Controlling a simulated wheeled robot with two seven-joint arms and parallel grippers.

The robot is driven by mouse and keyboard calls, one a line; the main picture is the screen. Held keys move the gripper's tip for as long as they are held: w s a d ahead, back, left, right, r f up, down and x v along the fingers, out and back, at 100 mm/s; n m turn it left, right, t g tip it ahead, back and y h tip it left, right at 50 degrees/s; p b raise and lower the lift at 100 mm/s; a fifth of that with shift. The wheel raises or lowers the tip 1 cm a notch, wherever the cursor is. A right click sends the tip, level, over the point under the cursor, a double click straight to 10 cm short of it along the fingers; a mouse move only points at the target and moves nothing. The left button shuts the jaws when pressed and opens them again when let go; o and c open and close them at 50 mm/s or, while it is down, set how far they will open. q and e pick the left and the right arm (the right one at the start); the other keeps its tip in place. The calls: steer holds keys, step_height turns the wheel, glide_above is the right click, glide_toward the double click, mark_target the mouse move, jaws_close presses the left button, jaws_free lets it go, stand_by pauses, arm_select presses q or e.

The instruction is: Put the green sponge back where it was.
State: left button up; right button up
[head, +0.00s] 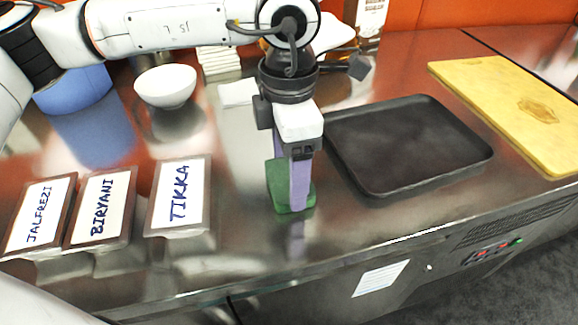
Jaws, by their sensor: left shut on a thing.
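The green sponge (278,188) is at the middle of the steel counter, between the TIKKA sign and the black tray. My left gripper (299,200) points down and is shut on the sponge; its purple finger covers part of it. I cannot tell whether the sponge touches the counter or hangs just above it. My right gripper is not in view.
A black tray (411,184) lies right of the gripper, with a wooden board (490,88) beyond. Signs reading JALFREZI (38,212), BIRYANI (101,206) and TIKKA (178,192) stand left. A white bowl (166,86) and blue container (74,92) stand behind. The counter's front strip is clear.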

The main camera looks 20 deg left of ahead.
arm_select(q)
steer(key=o, duration=1)
steer(key=shift+f, duration=0.1)
steer(key=shift+c, duration=0.2)
step_height(320, 180, up, 12)
steer(key=shift+r+p, duration=0.2)
steer(key=shift+p, duration=0.1)
